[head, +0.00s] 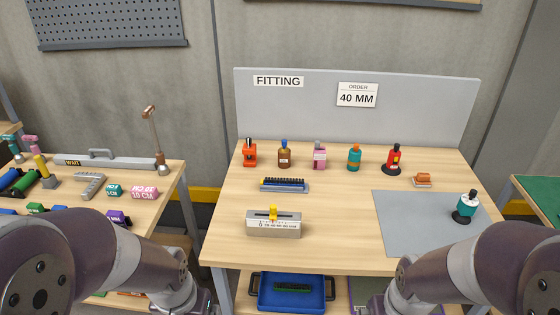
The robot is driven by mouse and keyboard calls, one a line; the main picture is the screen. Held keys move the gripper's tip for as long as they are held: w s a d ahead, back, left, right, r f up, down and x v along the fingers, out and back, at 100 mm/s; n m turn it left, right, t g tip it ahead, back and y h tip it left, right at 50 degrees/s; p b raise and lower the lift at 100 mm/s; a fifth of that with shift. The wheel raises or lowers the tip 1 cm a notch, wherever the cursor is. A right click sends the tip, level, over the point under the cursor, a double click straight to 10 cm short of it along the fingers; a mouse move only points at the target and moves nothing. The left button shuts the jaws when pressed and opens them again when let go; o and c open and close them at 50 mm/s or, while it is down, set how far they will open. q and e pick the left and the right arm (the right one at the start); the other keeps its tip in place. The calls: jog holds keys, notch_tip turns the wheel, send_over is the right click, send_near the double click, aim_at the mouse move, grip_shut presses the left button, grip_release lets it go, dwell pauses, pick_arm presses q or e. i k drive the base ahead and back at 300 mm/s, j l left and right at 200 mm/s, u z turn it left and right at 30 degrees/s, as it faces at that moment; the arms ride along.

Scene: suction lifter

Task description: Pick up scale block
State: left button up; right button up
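A grey block with a printed scale on its front and a yellow slider on top (273,226) stands near the front left of the fitting table; I take it to be the scale block. It is upright and nothing touches it. My two arms enter at the lower left and lower right corners and run down out of the bottom edge. Neither gripper shows in the head view.
Behind the block lies a blue and black strip (284,185), with a row of bottles including an orange one (250,153) farther back. A grey mat (405,225) with a teal bottle (466,207) is right. A blue tray (262,291) sits below the tabletop.

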aim_at(288, 224)
jog(key=i+l, duration=0.15)
jog(key=i, duration=0.45)
jog(key=i+l, duration=0.1)
jog(key=i, duration=0.5)
